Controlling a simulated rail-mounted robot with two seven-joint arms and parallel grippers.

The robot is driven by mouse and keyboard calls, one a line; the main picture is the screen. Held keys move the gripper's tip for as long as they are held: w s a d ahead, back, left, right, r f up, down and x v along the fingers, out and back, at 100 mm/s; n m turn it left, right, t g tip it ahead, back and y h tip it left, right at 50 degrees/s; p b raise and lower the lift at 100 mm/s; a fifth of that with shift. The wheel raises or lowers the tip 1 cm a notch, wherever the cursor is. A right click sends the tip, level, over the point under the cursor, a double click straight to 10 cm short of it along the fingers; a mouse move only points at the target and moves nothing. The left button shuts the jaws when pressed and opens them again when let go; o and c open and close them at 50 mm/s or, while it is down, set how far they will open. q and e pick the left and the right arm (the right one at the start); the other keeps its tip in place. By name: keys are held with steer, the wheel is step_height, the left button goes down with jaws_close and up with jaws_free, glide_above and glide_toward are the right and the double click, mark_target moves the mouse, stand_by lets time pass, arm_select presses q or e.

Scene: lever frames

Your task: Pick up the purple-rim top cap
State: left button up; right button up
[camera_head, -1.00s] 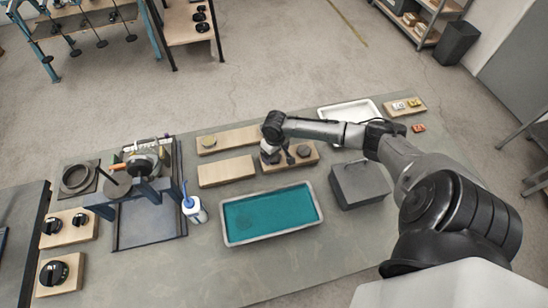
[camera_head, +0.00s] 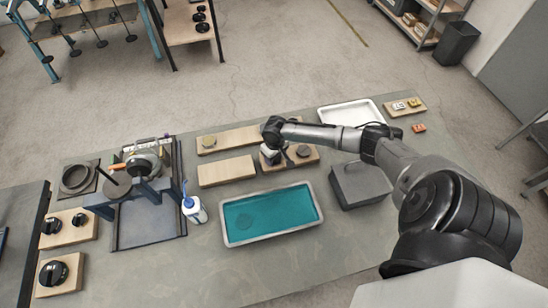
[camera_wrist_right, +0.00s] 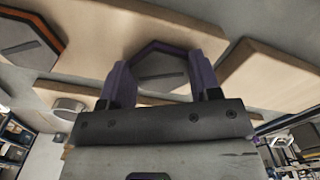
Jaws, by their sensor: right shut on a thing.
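The purple-rim top cap (camera_wrist_right: 160,70) is a dark grey hexagonal plate with a purple edge and a slot across its face, seen close up in the right wrist view. My right gripper (camera_wrist_right: 163,82) is shut on it, with one finger on each side. In the head view my right gripper (camera_head: 273,156) is over the left part of a wooden board (camera_head: 268,163), and the cap is mostly hidden there. I cannot tell whether the cap is clear of the board. My left gripper is not in view.
An orange-rim cap (camera_wrist_right: 25,42) lies close by in the wrist view. A dark round cap (camera_head: 303,151) sits on the same board. A teal-lined tray (camera_head: 228,241), a grey box (camera_head: 362,184) and a white bottle (camera_head: 195,211) stand nearby. A bare board (camera_head: 227,172) lies left.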

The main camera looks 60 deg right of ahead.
steer(key=c, duration=0.3)
